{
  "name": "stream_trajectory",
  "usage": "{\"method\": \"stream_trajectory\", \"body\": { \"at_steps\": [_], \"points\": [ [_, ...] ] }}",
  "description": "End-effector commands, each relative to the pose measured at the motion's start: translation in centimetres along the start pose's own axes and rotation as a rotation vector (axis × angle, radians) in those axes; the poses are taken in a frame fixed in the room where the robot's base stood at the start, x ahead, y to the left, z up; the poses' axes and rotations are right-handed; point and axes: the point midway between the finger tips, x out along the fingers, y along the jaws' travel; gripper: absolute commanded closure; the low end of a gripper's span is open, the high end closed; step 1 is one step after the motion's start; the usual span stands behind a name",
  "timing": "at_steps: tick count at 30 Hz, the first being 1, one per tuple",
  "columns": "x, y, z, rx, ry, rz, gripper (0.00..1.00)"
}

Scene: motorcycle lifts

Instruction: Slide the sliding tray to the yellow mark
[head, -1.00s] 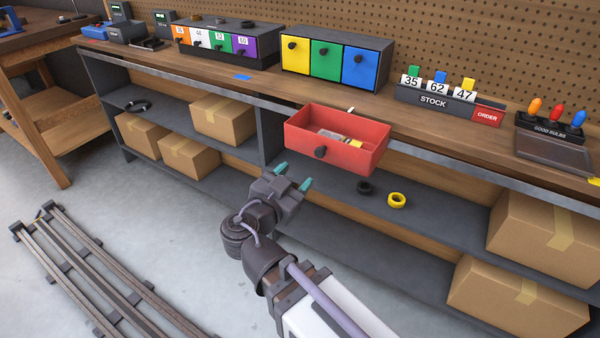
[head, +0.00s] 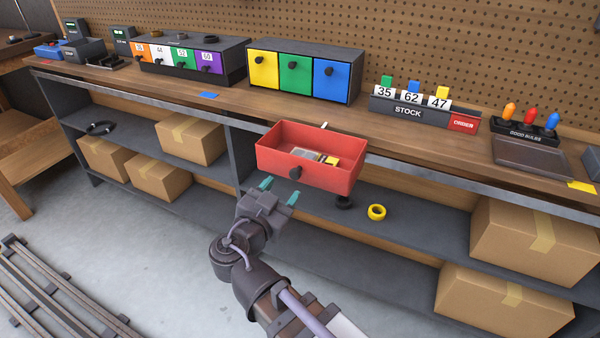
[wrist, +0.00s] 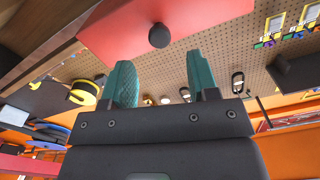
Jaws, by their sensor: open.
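The sliding tray (head: 338,181) is a red open box at the bench's front edge, with a dark round knob (head: 295,172) on its front face. A few small items, one of them yellow, lie in it. The yellow mark (head: 582,186) is on the bench top at the far right, well to the right of the tray. My gripper (head: 279,190) is open and empty, just in front of and below the knob, apart from it. In the wrist view the knob (wrist: 159,36) shows beyond and between the two teal fingers (wrist: 160,80), against the red tray face (wrist: 190,18).
A blue mark (head: 209,95) is on the bench top left of the tray. A stock counter (head: 407,111) and a bulb rack (head: 527,138) stand along the bench. Cardboard boxes (head: 535,240) fill the lower right.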

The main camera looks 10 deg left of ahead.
Motion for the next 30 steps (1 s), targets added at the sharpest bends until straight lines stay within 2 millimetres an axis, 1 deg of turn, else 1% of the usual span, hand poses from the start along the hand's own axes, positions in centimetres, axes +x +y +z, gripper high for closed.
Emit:
{"method": "stream_trajectory", "body": {
  "at_steps": [1, 3, 6, 9, 12, 18, 20, 30],
  "points": [
    [1.4, -0.1, 0.0, 0.000, 0.001, 0.004, 0.46],
    [3.1, -0.1, 0.0, 0.000, 0.001, 0.004, 0.46],
    [5.1, -0.1, 0.0, 0.000, 0.001, 0.003, 0.46],
    [6.4, -0.1, 0.0, 0.000, 0.001, 0.002, 0.46],
    [6.9, 0.0, 0.0, 0.000, 0.000, 0.000, 0.46],
    [7.0, 0.0, 0.0, 0.000, 0.000, 0.000, 0.46],
    [7.0, 0.0, 0.0, 0.000, 0.000, 0.000, 0.51],
    [6.9, 0.0, 0.0, 0.000, 0.000, 0.000, 0.83]
  ]
}}
